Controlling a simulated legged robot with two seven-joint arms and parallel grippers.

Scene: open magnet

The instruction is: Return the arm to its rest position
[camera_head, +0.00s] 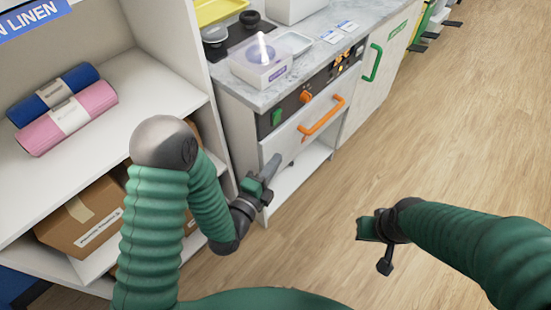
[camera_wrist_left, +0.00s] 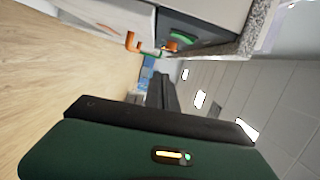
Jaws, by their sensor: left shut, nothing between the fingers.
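My left arm comes in from the left, bent at a grey elbow, with green ribbed sleeves. Its gripper (camera_head: 268,170) is shut and empty, tilted up in front of the open lower shelf of the white cabinet (camera_head: 228,118), below the orange handle (camera_head: 322,117). In the left wrist view the dark gripper fingers (camera_wrist_left: 160,88) point away from the camera, with the orange handle (camera_wrist_left: 132,42) beyond them at upper left. My right gripper (camera_head: 372,232) hangs over the wooden floor at the right, apart from the furniture; its finger opening is unclear.
A white shelf unit (camera_head: 150,75) holding blue and pink rolls (camera_head: 70,115) and cardboard boxes (camera_head: 82,215) stands close to my left arm. A clear box (camera_head: 262,62) sits on the marble counter (camera_head: 345,12). The wooden floor (camera_head: 440,130) at right is free.

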